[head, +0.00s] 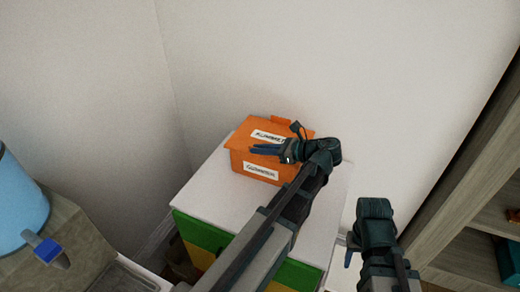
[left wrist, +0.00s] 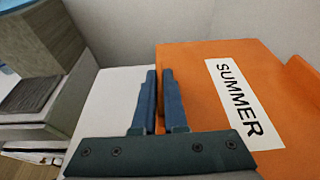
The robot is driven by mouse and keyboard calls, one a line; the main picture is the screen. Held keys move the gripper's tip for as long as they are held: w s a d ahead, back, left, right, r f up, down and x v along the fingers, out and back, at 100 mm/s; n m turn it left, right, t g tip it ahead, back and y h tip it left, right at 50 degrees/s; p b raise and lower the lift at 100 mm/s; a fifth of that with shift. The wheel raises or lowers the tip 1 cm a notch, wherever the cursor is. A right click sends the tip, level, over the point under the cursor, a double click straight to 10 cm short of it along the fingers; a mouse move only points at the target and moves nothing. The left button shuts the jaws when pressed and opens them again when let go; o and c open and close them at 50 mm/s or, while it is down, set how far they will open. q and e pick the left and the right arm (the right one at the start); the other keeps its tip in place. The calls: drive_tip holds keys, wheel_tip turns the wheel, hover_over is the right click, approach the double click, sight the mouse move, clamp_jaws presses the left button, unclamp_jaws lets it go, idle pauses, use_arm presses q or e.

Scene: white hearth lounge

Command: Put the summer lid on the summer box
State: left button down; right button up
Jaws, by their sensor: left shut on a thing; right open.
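The orange summer lid (head: 258,128) has a white label and lies over the orange summer box (head: 240,163), whose front label faces me. They are on a white-topped cabinet. In the head view the lid looks roughly in line with the box; I cannot tell if it is fully seated. My left gripper (head: 256,149) reaches over the lid from the right. In the left wrist view its blue fingers (left wrist: 159,76) are close together at the edge of the lid (left wrist: 205,75), shut on it. The gripper hides part of the lid and box. My right gripper (head: 349,250) is open and empty, low at the right.
The white cabinet top (head: 213,193) has free room left of and in front of the box. Green and yellow fronts (head: 200,234) show below it. White walls stand close behind. A wooden shelf (head: 470,165) is at the right. A light blue container (head: 20,195) is at the left.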

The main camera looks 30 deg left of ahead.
use_arm(q)
drive_tip(key=shift+f, duration=0.3)
drive_tip(key=c, duration=0.9)
unclamp_jaws()
drive_tip(key=p+v, duration=0.3)
drive_tip(key=v, duration=1)
drive_tip(key=shift+a+r+p, duration=0.1)
drive_tip(key=shift+p, duration=0.25)
drive_tip(key=shift+d, duration=0.5)
